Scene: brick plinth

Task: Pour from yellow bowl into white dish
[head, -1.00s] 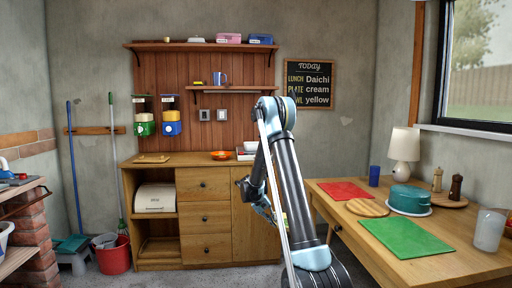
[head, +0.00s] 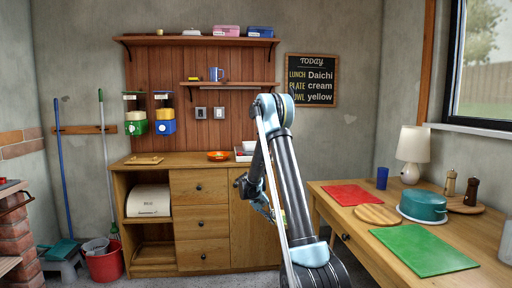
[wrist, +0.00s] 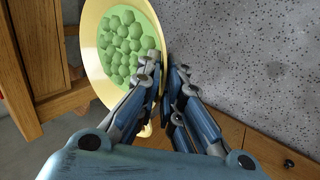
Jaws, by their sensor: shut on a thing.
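In the wrist view, the yellow bowl (wrist: 93,70) is at the upper left, filled with round green pieces (wrist: 131,42). My gripper (wrist: 168,66) is shut on the bowl's rim. The bowl looks steeply turned in this view, but the pieces lie inside it. In the head view my arm hides most of the gripper and bowl. A white thing (head: 242,151) stands on the wooden cabinet, partly behind my arm, with something red by it. I cannot tell whether it is the white dish.
The wooden cabinet (head: 200,217) stands at the back wall with an orange bowl (head: 219,156) and a board (head: 144,160) on top. The table (head: 370,251) at right holds mats, a teal pot (head: 422,206) and a lamp (head: 412,151). A red bucket (head: 105,260) stands on the floor at left.

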